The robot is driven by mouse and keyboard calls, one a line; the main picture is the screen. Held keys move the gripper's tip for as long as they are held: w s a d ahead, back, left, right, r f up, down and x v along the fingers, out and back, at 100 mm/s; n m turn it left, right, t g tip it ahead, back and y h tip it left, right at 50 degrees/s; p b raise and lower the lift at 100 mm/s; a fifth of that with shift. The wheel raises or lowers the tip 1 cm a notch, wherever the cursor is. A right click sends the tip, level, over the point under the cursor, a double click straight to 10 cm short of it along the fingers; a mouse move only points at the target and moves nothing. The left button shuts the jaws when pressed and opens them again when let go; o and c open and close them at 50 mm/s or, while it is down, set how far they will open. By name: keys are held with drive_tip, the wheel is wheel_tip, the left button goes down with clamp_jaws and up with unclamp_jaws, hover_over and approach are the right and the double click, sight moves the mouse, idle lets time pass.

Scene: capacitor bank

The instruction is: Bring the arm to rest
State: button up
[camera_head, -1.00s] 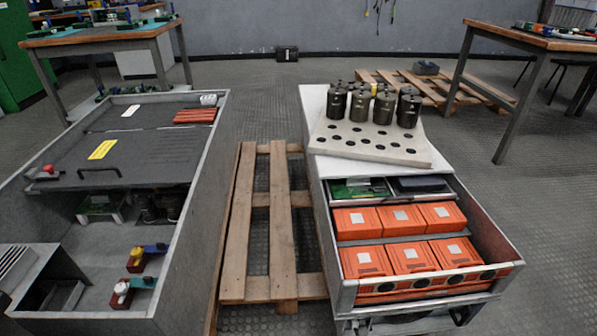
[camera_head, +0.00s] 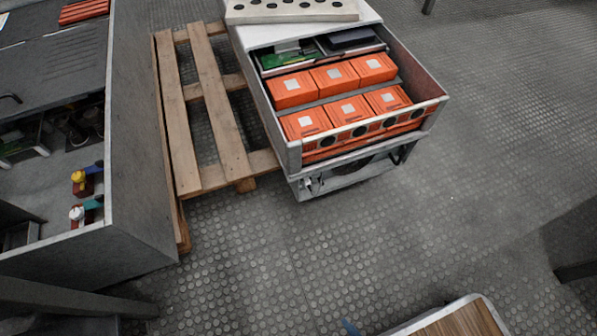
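Neither my arm nor my gripper can be made out in the head view. The open drawer (camera_head: 292,158) of the white cabinet holds several orange boxes (camera_head: 347,108) with pale labels, set in two rows. Behind them in the drawer lie a green circuit board (camera_head: 283,58) and a dark flat part (camera_head: 350,38). A pale tray with round holes (camera_head: 290,10) sits on the cabinet top, cut off by the upper frame edge.
A wooden pallet (camera_head: 215,110) lies left of the cabinet. The grey open enclosure (camera_head: 135,140) fills the left side, with coloured parts inside (camera_head: 84,180). A wood-topped surface (camera_head: 465,320) shows at the bottom right. The studded floor (camera_head: 300,240) between is clear.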

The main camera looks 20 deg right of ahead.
drive_tip(key=d+r+m+t, duration=0.15)
drive_tip(key=d+r, duration=0.25)
drive_tip(key=r, duration=0.5)
drive_tip(key=d+r+m+t+h, duration=0.1)
drive_tip(key=d+r+t, duration=0.3)
drive_tip(key=r, duration=0.6)
drive_tip(key=d+r+m+t, duration=0.1)
drive_tip(key=d+r, duration=0.4)
drive_tip(key=r, duration=0.4)
wheel_tip(320, 180, up, 34)
drive_tip(key=p, duration=3.4)
drive_tip(key=shift+s+r+p, duration=0.25)
drive_tip(key=shift+p, duration=0.05)
